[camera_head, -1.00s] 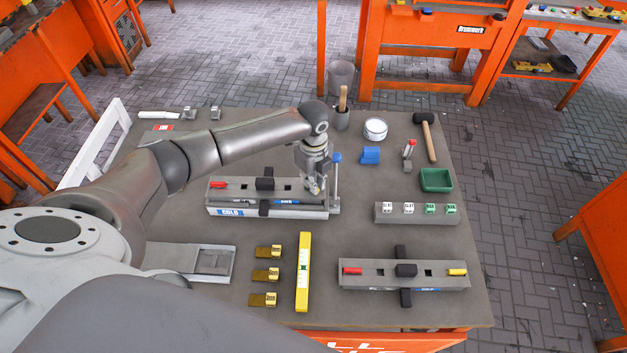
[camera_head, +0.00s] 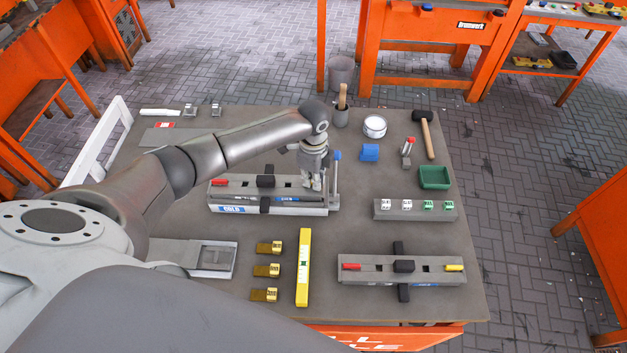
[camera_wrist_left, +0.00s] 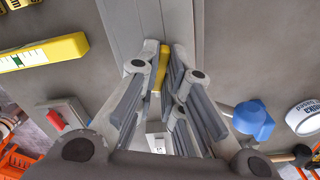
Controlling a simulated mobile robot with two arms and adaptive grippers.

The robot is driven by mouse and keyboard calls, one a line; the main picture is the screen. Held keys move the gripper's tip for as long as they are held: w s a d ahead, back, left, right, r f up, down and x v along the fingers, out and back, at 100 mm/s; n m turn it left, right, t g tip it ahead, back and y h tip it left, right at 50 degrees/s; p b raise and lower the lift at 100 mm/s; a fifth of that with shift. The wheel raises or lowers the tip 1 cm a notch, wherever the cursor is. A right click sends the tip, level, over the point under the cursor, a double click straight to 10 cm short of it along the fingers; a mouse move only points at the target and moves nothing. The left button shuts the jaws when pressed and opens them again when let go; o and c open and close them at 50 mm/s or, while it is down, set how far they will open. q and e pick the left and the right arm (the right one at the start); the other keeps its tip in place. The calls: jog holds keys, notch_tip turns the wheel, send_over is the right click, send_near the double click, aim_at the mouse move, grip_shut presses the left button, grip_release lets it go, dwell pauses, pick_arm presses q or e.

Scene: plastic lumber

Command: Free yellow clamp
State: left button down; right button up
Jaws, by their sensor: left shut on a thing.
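My left gripper (camera_head: 313,186) points down at the right end of the rear grey fixture (camera_head: 240,189). In the left wrist view, the fingers (camera_wrist_left: 163,82) are shut on a narrow yellow clamp handle (camera_wrist_left: 163,62). In the head view the gripper hides this handle. The rear fixture has a red clamp handle (camera_head: 219,183) at its left end and a black block (camera_head: 265,181) in the middle. The front fixture (camera_head: 372,275) has a red handle (camera_head: 350,267) at left and its own yellow handle (camera_head: 454,268) at right. My right gripper is not in view.
A post with a blue top (camera_head: 336,156) stands close right of the gripper. A yellow level (camera_head: 303,267) and several brass pieces (camera_head: 267,270) lie in front. A grey block (camera_head: 415,210) with small labelled cubes and a green tray (camera_head: 434,177) stand to the right.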

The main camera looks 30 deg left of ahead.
pick_arm(q)
jog(key=shift+n, duration=0.4)
jog(key=n, duration=0.3)
jog(key=shift+n, duration=0.4)
jog(key=c, duration=1.4)
grip_release()
jog(key=shift+r, duration=0.1)
jog(key=shift+r, duration=3.45)
jog(key=shift+f, duration=0.1)
